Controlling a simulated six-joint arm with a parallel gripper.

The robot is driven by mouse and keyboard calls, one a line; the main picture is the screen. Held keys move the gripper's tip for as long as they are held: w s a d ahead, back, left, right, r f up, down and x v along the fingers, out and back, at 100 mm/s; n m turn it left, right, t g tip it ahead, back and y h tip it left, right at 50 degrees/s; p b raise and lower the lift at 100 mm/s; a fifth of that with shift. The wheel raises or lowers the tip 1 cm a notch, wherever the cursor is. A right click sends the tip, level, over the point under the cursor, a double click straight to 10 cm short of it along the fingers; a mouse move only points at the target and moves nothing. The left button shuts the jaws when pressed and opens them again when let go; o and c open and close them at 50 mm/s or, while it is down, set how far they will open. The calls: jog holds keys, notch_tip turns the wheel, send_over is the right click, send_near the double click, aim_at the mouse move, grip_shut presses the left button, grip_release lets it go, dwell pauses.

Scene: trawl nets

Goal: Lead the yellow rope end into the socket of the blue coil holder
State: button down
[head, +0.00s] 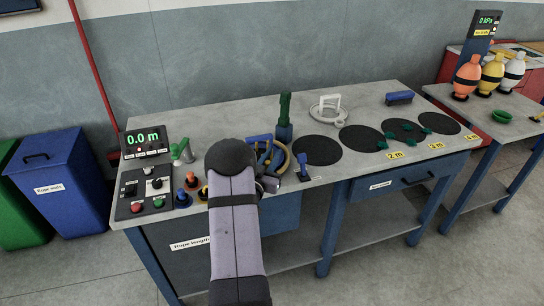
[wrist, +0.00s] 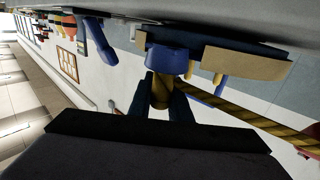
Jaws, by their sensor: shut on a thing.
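In the wrist view the dark fingers of my gripper (wrist: 168,104) are shut on the yellow rope end (wrist: 160,88). The tip points at a blue socket piece (wrist: 169,60) of the blue coil holder (wrist: 225,52). Tip and socket look very close or touching; I cannot tell whether the tip is inside. The twisted yellow rope (wrist: 255,119) trails off to the right. In the head view the blue coil holder (head: 258,139) with a loop of yellow rope (head: 286,160) stands just beyond my arm. My arm hides most of my gripper there.
A control panel (head: 145,190) and a display reading 0.0 m (head: 145,141) stand left on the bench. A green brush-like post (head: 285,108) stands behind the holder, a blue stand (head: 303,168) to its right. Black discs (head: 317,150) lie farther right.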

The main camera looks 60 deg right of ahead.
jog(key=shift+f+b, duration=0.5)
jog(key=shift+f, duration=0.1)
jog(key=c, duration=1.6)
grip_release()
jog(key=shift+r, duration=0.1)
jog(key=shift+o, duration=0.2)
jog(key=shift+a, duration=0.45)
jog(key=a, duration=0.1)
jog(key=a+b, duration=0.1)
jog(key=a, duration=0.3)
jog(key=shift+s+b, duration=0.3)
jog(key=shift+s, duration=0.1)
jog(key=shift+s+a, duration=0.2)
jog(key=shift+a, duration=0.45)
